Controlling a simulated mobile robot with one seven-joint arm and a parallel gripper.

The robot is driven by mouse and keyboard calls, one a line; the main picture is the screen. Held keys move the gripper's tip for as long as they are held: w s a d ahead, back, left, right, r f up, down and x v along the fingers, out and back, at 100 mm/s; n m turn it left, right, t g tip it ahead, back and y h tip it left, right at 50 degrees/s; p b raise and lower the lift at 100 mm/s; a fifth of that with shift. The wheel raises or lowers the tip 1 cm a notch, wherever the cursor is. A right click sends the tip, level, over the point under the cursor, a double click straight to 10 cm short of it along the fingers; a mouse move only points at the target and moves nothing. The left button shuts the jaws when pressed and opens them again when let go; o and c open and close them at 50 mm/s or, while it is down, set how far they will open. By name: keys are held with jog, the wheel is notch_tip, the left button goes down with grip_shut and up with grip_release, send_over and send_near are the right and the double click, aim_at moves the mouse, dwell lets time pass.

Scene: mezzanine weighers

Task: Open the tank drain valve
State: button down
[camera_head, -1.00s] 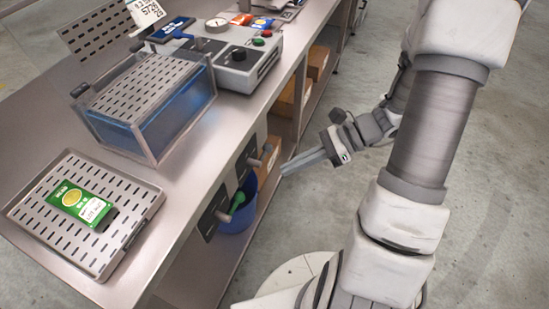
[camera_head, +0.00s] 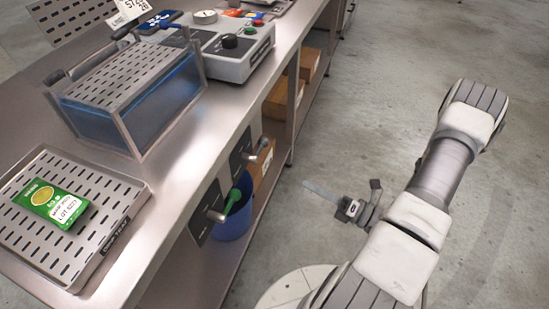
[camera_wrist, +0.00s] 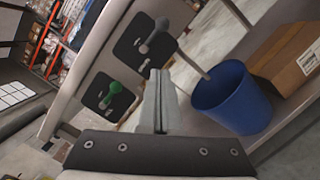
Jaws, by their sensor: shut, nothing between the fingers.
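Two valve levers sit on dark plates on the counter's front panel. In the head view the nearer has a green-ended lever (camera_head: 233,199) and the farther a grey lever (camera_head: 263,146). The wrist view shows the green lever (camera_wrist: 112,95) at left and the grey lever (camera_wrist: 157,38) at upper middle. I cannot tell from labels which one drains the tank. The clear tank (camera_head: 130,95) with blue liquid stands on the counter. My gripper (camera_head: 308,184) is shut and empty, apart from the panel, over the floor; its fingers (camera_wrist: 157,85) point towards the panel in the wrist view.
A blue bucket (camera_head: 238,222) stands under the counter below the levers. Cardboard boxes (camera_head: 282,100) sit on the lower shelf. A slotted tray (camera_head: 100,215) with a green packet (camera_head: 52,204) and a grey control box (camera_head: 235,58) are on the counter. The floor at right is clear.

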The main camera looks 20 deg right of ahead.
dwell(0.3)
jog(key=b, duration=0.2)
send_near(263, 146)
jog(key=a+f, duration=0.3)
jog(key=a, duration=0.1)
jog(key=w, duration=0.1)
jog(key=w+r, duration=0.1)
jog(key=w, duration=0.1)
jog(key=w+r+b, duration=0.1)
jog(key=shift+w+a+r, duration=0.1)
jog(key=shift+w, duration=0.25)
jog(key=shift+w+r+n+y+p, duration=0.1)
jog(key=shift+r+n+y+p, duration=0.35)
jog(key=shift+n, duration=0.85)
jog(key=r+n+g+y+p, duration=0.1)
jog(key=n, duration=0.4)
jog(key=s+a+r+n+g+y+p, duration=0.1)
jog(key=r+n, duration=0.1)
jog(key=n, duration=0.4)
jog(key=s+r+n+g+y+p, duration=0.1)
jog(key=n, duration=0.5)
jog(key=shift+a+r+g, duration=0.25)
jog(key=shift+r+g, duration=0.05)
jog(key=shift+r, duration=0.1)
jog(key=shift+f, duration=0.1)
